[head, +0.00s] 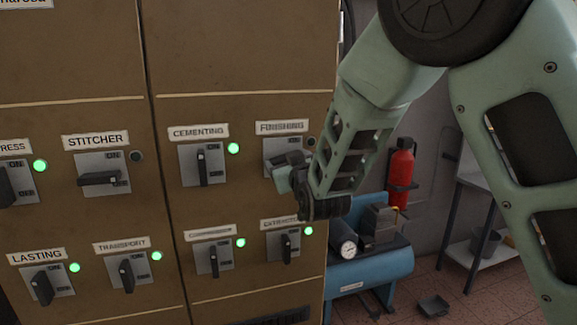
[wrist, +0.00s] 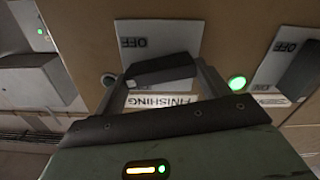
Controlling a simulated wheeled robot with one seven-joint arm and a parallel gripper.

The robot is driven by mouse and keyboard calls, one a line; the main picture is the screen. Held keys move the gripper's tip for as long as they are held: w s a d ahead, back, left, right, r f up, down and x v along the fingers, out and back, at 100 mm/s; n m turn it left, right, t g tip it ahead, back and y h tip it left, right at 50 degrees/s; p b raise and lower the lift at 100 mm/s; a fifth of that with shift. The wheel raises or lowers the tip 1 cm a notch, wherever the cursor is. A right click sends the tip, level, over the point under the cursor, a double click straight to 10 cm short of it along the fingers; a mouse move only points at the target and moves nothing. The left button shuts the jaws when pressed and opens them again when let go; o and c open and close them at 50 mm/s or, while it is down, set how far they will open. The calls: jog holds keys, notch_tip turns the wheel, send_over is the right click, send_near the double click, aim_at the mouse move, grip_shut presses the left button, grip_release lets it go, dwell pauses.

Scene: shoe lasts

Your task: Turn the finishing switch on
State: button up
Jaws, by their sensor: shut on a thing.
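The finishing switch is at the upper right of the brown cabinet, under the FINISHING label (head: 281,127). Its grey plate (head: 273,147) is partly covered by my gripper (head: 287,165) in the head view. In the wrist view, seen upside down, its dark handle (wrist: 160,68) lies nearly level, slightly tilted, between my two fingertips, and my gripper (wrist: 162,76) is shut on it.
The cementing switch (head: 203,166) to the left is upright with a green lamp (head: 233,148). The stitcher switch (head: 100,179) lies level, its lamp dark. Several lower switches have green lamps. A blue compressor (head: 372,268) and a red extinguisher (head: 401,165) stand right of the cabinet.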

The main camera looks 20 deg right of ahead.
jog(key=shift+a+f+n, duration=0.1)
jog(key=shift+n, duration=3.7)
jog(key=shift+a+f+n, duration=0.1)
jog(key=shift+n, duration=3.7)
jog(key=o, duration=1)
jog(key=s+b, duration=1)
jog(key=s, duration=0.7)
jog(key=shift+s, duration=0.25)
